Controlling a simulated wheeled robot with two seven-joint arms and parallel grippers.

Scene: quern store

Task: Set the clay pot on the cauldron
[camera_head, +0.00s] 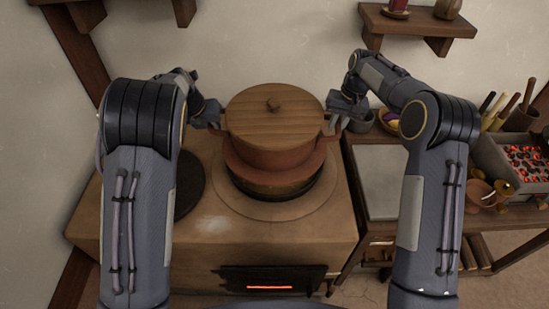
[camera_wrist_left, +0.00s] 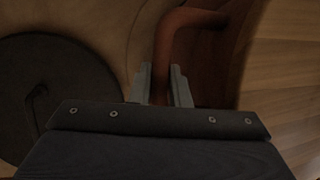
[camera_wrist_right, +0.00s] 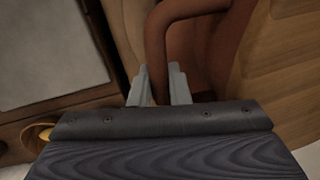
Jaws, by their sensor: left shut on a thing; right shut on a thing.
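The clay pot (camera_head: 272,150) is reddish brown with a round wooden lid (camera_head: 274,115) on it. It is above the dark cauldron (camera_head: 278,189), which sits in the round opening of the stove. I cannot tell whether pot and cauldron touch. My left gripper (camera_head: 212,125) is shut on the pot's left handle, and the handle runs between its fingers in the left wrist view (camera_wrist_left: 160,85). My right gripper (camera_head: 337,121) is shut on the pot's right handle, which shows between its fingers in the right wrist view (camera_wrist_right: 157,85). The pot looks about level.
The clay stove (camera_head: 215,245) has a dark round plate (camera_head: 188,187) left of the cauldron and a glowing slot in front. To the right are a side table with a pale slab (camera_head: 382,180) and a brazier of embers (camera_head: 525,160). Wall shelves (camera_head: 418,25) hang above.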

